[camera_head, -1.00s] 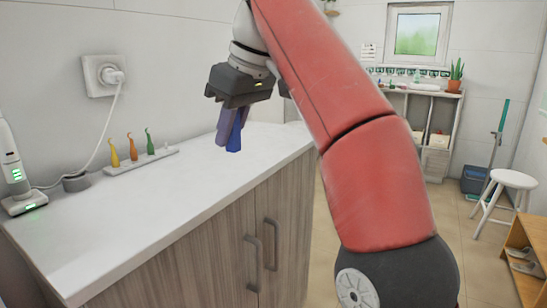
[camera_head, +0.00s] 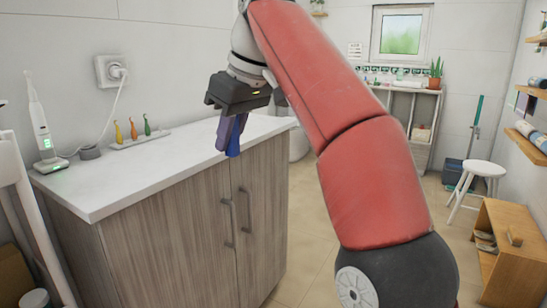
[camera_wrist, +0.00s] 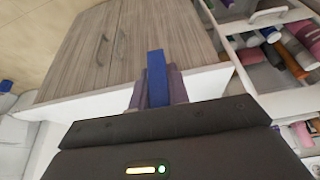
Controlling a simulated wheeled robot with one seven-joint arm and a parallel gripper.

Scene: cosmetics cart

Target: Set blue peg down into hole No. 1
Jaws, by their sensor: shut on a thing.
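My gripper (camera_head: 229,145) is shut on the blue peg (camera_head: 235,141), which points downward below the fingers in the head view. In that view the gripper overlaps the right part of the white countertop; its height above it is unclear. In the wrist view the blue peg (camera_wrist: 156,75) shows between the two purple-grey fingers of my gripper (camera_wrist: 158,90) and sticks out past their tips. I cannot make out hole No. 1 in any view. A small white holder (camera_head: 128,146) with yellow, orange and green upright pieces stands at the back of the countertop.
A wooden cabinet (camera_head: 175,218) carries the white countertop (camera_head: 120,180). An electric toothbrush (camera_head: 40,125) stands at its left end. Open shelves with coloured rolls and bottles (camera_wrist: 270,35) fill the wrist view's right side. A white stool (camera_head: 484,170) and wooden rack (camera_head: 507,250) stand at the right.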

